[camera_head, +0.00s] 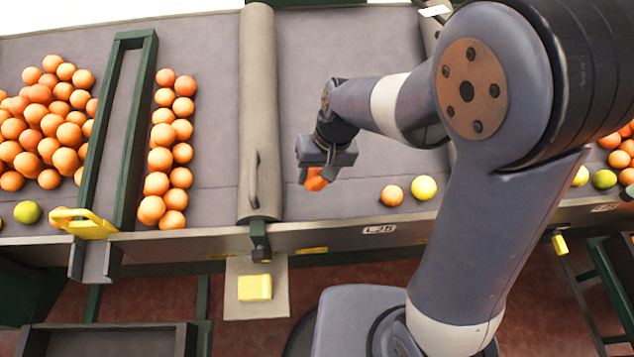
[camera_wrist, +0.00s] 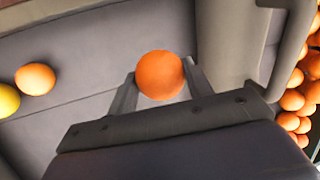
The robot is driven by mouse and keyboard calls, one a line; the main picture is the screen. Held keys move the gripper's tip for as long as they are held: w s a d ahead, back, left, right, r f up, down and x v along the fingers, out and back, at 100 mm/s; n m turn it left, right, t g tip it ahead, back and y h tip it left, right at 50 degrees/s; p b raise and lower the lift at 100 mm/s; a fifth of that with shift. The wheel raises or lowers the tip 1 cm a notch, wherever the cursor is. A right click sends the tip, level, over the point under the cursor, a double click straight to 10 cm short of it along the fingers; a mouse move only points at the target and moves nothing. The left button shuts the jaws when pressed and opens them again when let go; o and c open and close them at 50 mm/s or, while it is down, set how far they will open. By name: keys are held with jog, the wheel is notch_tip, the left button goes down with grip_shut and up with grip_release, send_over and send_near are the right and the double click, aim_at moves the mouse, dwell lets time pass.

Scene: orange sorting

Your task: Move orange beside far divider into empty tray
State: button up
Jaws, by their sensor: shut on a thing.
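My gripper (camera_head: 313,180) is shut on an orange (camera_wrist: 160,75), which shows between its two fingers in the wrist view. In the head view the held orange (camera_head: 316,181) is partly hidden by the gripper. It is over the grey tray section (camera_head: 350,205) to the right of the grey padded divider (camera_head: 258,110). I cannot tell whether the orange touches the surface. Another orange (camera_head: 392,195) and a yellow fruit (camera_head: 424,188) lie apart from it, near the front edge of that section.
Left of the padded divider, several oranges (camera_head: 160,158) stand in rows beside a green-framed divider (camera_head: 125,130). A larger pile (camera_head: 45,125) lies beyond it, with a green fruit (camera_head: 27,212). A handle (camera_head: 254,180) sticks up on the padded divider. More fruit (camera_head: 604,179) lies at far right.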

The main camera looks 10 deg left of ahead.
jog(key=shift+r, duration=0.65)
jog(key=shift+s+a+r, duration=0.2)
jog(key=shift+r, duration=0.05)
jog(key=s+a+r+p, duration=0.1)
jog(key=s+a, duration=0.2)
jog(key=s, duration=0.1)
jog(key=s+a+p, duration=0.1)
jog(key=s+a, duration=0.2)
jog(key=s, duration=0.1)
jog(key=s+a+r+p, duration=0.1)
jog(key=s+a, duration=0.2)
jog(key=s, duration=0.1)
jog(key=shift+s+r, duration=0.3)
jog(key=shift+s, duration=0.1)
jog(key=s+a+f, duration=0.3)
jog(key=s+a, duration=0.6)
jog(key=s, duration=0.4)
jog(key=s+a+f, duration=0.4)
jog(key=s+a, duration=0.6)
jog(key=s, duration=0.3)
jog(key=s+a+f, duration=0.3)
jog(key=s+a, duration=0.6)
jog(key=s, duration=0.4)
jog(key=shift+s+a+f+b, duration=0.2)
jog(key=shift+s+a+b, duration=0.05)
jog(key=shift+a+b, duration=0.1)
jog(key=shift+a+f, duration=0.1)
jog(key=shift+a, duration=0.05)
